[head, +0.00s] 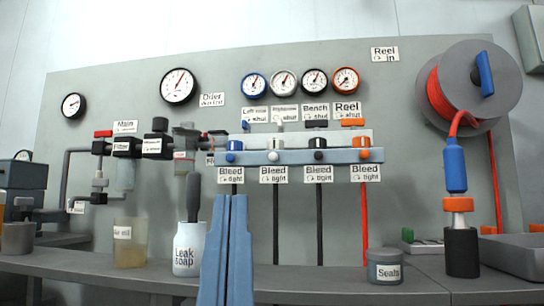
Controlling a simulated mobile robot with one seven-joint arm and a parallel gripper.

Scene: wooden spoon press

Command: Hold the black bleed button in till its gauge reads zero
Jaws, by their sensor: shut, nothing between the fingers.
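The black bleed button (319,155) is third from the left in a row of blue, white, black and orange buttons on a pale blue bar (297,156). A "Bleed" label (318,174) hangs below it. The black-rimmed gauge (315,81) is above the "Bench" label (315,111); its needle is off to one side, but the reading is too small to tell. My gripper (232,198) shows as two long blue fingers, side by side and shut, pointing up from the bottom edge. In the picture its tips are below and left of the black button, apart from it.
A white leak soap bottle (188,250) and a beaker (130,243) stand on the bench left of my gripper. A Seals tin (385,267) stands to the right. A hose reel (475,85) is at upper right.

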